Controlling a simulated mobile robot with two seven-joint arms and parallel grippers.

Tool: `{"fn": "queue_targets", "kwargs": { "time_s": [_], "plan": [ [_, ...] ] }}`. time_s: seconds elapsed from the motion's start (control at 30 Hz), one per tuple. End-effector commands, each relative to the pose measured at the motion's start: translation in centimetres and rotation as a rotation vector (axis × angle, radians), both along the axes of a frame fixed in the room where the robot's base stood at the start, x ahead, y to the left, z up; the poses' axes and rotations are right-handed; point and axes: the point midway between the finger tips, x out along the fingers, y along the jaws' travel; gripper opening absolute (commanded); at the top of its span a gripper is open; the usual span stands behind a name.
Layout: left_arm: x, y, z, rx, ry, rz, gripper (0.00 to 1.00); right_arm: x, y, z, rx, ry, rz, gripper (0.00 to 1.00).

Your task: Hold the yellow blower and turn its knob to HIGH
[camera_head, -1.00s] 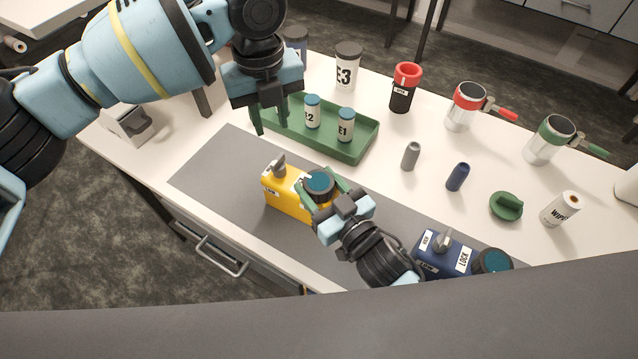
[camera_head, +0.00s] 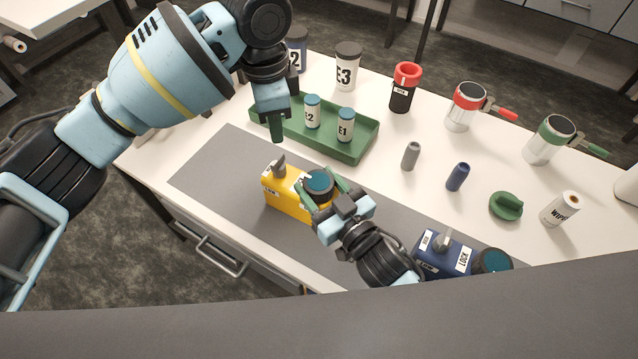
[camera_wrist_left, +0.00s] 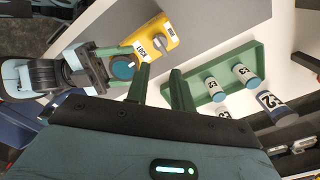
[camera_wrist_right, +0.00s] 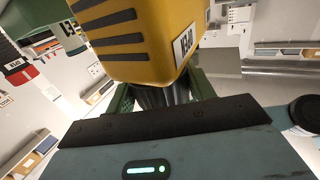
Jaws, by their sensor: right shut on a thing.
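The yellow blower (camera_head: 283,197) stands on the grey mat, with a grey knob (camera_head: 279,164) on its top. It also shows in the left wrist view (camera_wrist_left: 158,32), with its knob (camera_wrist_left: 160,41) beside a LOCK label. My right gripper (camera_head: 322,186) is shut on the blower's teal-capped end. In the right wrist view the yellow body (camera_wrist_right: 150,45) fills the space above the fingers, which hold a dark neck. My left gripper (camera_head: 277,132) is empty and above the blower's far side, apart from the knob. Its two fingers (camera_wrist_left: 160,78) stand open. The knob's exact setting is too small to read.
A green tray (camera_head: 352,156) with small bottles is behind the blower. A blue blower (camera_head: 432,262) stands at right near the front edge. Small cylinders, a green lid (camera_head: 506,206) and mugs are on the right. The mat's left part (camera_head: 222,170) is clear.

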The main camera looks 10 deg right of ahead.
Motion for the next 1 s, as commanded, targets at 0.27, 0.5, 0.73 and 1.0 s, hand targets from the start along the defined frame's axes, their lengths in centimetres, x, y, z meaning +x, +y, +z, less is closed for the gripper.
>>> {"fn": "queue_targets", "kwargs": {
  "time_s": [0.27,0.5,0.73,1.0],
  "plan": [
    [0.0,0.2,-0.6,-0.005,0.008,0.473,0.24,0.0,0.0,0.0,0.000,0.001,0.000,0.20],
    [0.0,0.4,-0.9,-0.005,0.013,0.738,0.24,0.0,0.0,0.0,0.000,0.001,0.000,0.20],
    [0.0,0.5,-0.9,-0.004,0.012,0.806,0.24,0.0,0.0,0.0,0.000,0.001,0.000,0.20],
    [0.0,0.6,-2.8,-0.001,0.014,0.806,0.24,0.0,0.0,0.0,0.000,0.001,0.000,0.20]
  ]
}}
